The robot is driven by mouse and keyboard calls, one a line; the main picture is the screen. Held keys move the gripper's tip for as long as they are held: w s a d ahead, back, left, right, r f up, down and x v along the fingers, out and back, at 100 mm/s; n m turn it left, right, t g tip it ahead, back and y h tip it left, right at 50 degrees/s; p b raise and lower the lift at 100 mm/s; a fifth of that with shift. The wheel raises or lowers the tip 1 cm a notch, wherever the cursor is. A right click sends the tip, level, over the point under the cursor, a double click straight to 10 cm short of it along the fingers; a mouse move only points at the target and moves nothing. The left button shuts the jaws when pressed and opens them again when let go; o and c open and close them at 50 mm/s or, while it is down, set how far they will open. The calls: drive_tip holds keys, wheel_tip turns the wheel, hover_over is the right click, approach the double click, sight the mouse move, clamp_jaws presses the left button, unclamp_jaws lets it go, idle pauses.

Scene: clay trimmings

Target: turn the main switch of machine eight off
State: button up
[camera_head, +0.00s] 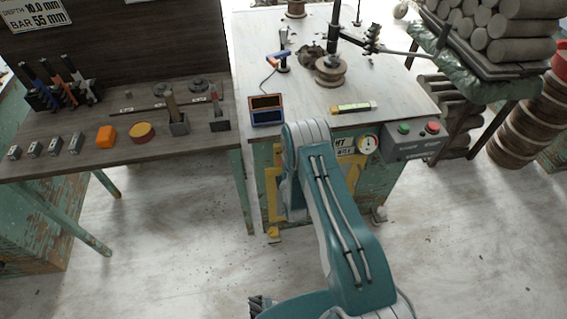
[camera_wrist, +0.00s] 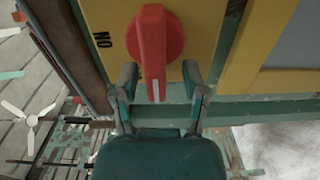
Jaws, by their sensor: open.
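The main switch is a red rotary knob (camera_wrist: 158,45) on a yellow plate (camera_wrist: 200,22) in the wrist view. Its handle points down in the picture, with a white line near the lower end. Sideways "ON" lettering stands on the plate left of the knob. My gripper (camera_wrist: 160,75) is open, with one finger on each side of the handle's lower end. Gaps show beside the handle, and nothing is gripped. In the head view, my arm hides the switch and the gripper at the front of the green bench (camera_head: 400,170).
A grey box (camera_head: 415,142) with green and red buttons and a round gauge (camera_head: 368,144) sit right of my arm. A wooden table (camera_head: 75,165) with tools stands at the left. Stacked logs (camera_head: 500,35) stand at the right. The floor in front is mostly clear.

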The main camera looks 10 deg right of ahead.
drive_tip(key=s, duration=1.2)
drive_tip(key=w+r+m+g, duration=0.2)
drive_tip(key=w+r+m, duration=0.15)
drive_tip(key=r, duration=0.55)
drive_tip(key=w+r+m+g, duration=0.25)
drive_tip(key=w+r, duration=0.25)
drive_tip(key=r, duration=0.5)
drive_tip(key=s+r+m+g, duration=0.3)
drive_tip(key=s+r+m, duration=0.3)
drive_tip(key=r, duration=0.6)
drive_tip(key=s+d+r+m+g, duration=0.1)
drive_tip(key=s+r, duration=0.4)
drive_tip(key=s, duration=0.8)
drive_tip(key=s+d+r+m+g, duration=0.1)
drive_tip(key=s+r+m+g, duration=0.3)
drive_tip(key=s, duration=1)
drive_tip(key=shift+d+r+m, duration=0.2)
drive_tip(key=shift+r+m, duration=0.4)
drive_tip(key=shift+r, duration=0.3)
